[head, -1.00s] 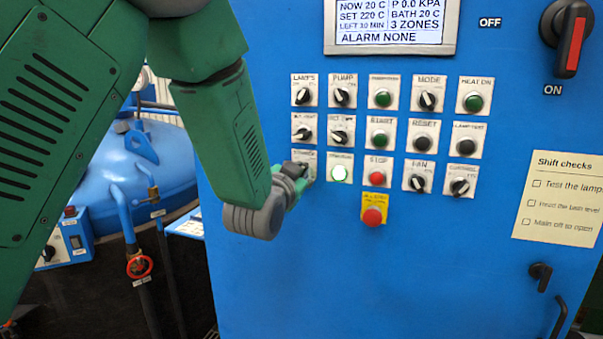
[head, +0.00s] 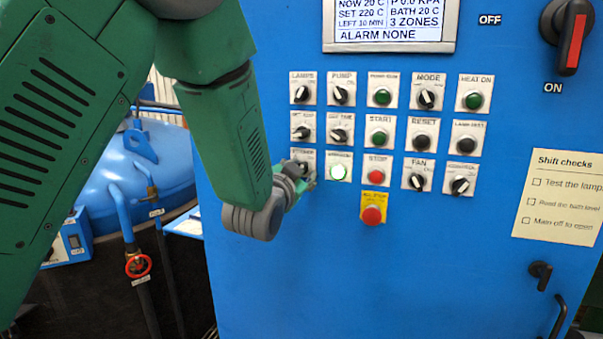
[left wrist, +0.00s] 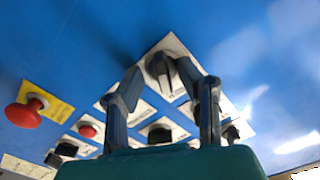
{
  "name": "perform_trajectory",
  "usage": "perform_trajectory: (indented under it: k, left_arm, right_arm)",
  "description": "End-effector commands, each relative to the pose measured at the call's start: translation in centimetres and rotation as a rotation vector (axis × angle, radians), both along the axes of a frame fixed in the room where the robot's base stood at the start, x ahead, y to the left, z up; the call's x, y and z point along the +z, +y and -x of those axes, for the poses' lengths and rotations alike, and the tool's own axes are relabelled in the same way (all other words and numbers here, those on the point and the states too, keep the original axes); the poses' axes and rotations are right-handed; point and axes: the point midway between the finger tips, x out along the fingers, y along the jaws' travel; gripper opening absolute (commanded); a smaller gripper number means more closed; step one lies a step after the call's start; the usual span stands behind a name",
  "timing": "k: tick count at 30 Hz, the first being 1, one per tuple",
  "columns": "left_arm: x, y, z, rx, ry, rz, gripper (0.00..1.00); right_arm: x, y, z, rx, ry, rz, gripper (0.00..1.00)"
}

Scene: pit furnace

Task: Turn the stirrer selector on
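The stirrer selector is the leftmost control in the third row of the blue panel, a black knob on a white plate (head: 299,155), partly covered by my left gripper (head: 306,180). My right gripper is not in view.
Close around are the selectors above, a red stop button (head: 376,175) and a red emergency button (head: 372,214) on yellow. A main switch (head: 567,35) is at upper right. A blue vessel (head: 150,180) stands left. The panel below the buttons is clear.

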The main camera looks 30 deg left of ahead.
Motion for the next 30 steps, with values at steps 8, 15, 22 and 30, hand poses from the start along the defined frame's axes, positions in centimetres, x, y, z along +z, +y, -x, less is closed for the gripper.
perform_trajectory:
  k: [8, 15, 22, 30]
  left_arm:
    - [0.1, -0.4, 1.8, 0.0, -0.001, 0.0, 0.31]
    - [-0.1, -1.4, 5.6, 0.0, 0.003, -0.001, 0.31]
    - [-0.2, -1.7, 7.0, -0.001, 0.003, 0.001, 0.31]
    - [-0.2, -1.7, 7.0, 0.0, 0.002, 0.001, 0.31]
  right_arm:
    - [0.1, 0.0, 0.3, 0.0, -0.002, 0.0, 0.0]
    - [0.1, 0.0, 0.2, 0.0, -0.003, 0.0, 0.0]
    - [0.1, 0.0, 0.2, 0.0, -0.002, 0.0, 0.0]
    - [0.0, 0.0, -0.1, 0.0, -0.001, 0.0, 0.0]
